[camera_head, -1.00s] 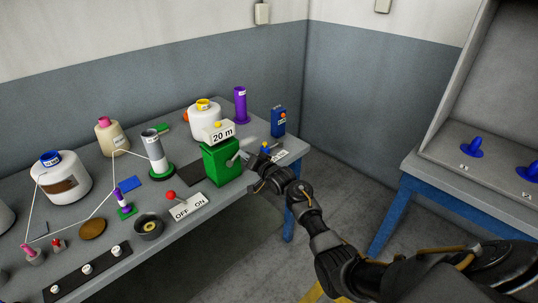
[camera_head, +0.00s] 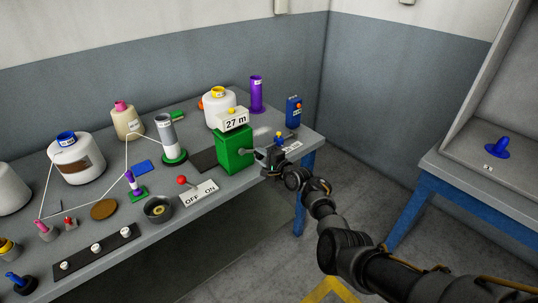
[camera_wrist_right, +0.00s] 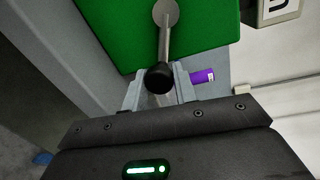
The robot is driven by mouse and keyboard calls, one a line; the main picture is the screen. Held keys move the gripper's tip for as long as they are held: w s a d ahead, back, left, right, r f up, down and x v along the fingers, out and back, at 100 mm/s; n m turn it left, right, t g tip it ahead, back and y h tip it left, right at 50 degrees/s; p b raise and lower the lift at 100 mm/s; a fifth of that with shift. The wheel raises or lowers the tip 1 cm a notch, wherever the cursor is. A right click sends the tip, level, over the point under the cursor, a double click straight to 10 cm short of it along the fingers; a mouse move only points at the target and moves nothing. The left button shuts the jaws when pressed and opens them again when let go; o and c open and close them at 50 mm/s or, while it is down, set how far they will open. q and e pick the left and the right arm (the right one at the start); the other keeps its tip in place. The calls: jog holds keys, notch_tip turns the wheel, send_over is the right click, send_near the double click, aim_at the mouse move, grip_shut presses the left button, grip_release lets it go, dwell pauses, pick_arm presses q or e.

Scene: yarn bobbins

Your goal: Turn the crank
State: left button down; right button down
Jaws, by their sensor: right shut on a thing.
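The green box (camera_head: 235,157) stands near the table's right end, with a display (camera_head: 236,122) on top reading "27 m". Its grey crank (camera_wrist_right: 166,42) comes out of the green face (camera_wrist_right: 115,30) in the right wrist view and ends in a dark knob (camera_wrist_right: 159,78). My right gripper (camera_head: 268,155) is at the side of the box. In the wrist view its pale fingers (camera_wrist_right: 160,90) are shut on the crank handle, partly hidden behind the knob. My left gripper is not in view.
An OFF/ON switch plate (camera_head: 199,193) with a red-knobbed lever lies left of my gripper. Bobbins such as the purple one (camera_head: 256,94) and a blue device (camera_head: 293,111) stand behind. A second table (camera_head: 440,168) is at right, with open floor between.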

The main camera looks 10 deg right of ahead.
jog(key=shift+s+a+f+m+y, duration=0.1)
jog(key=shift+a+f+m+y, duration=0.3)
jog(key=shift+m, duration=0.7)
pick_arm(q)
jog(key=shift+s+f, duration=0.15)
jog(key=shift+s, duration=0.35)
pick_arm(e)
jog(key=shift+s+a+f+m, duration=0.1)
jog(key=shift+a+f+m, duration=0.15)
jog(key=shift+m, duration=0.3)
jog(key=shift+s+a+f+m, duration=0.15)
jog(key=shift+f+m, duration=0.2)
jog(key=shift+m, duration=0.2)
jog(key=c, duration=1.1)
grip_release()
jog(key=shift+s+d, duration=0.1)
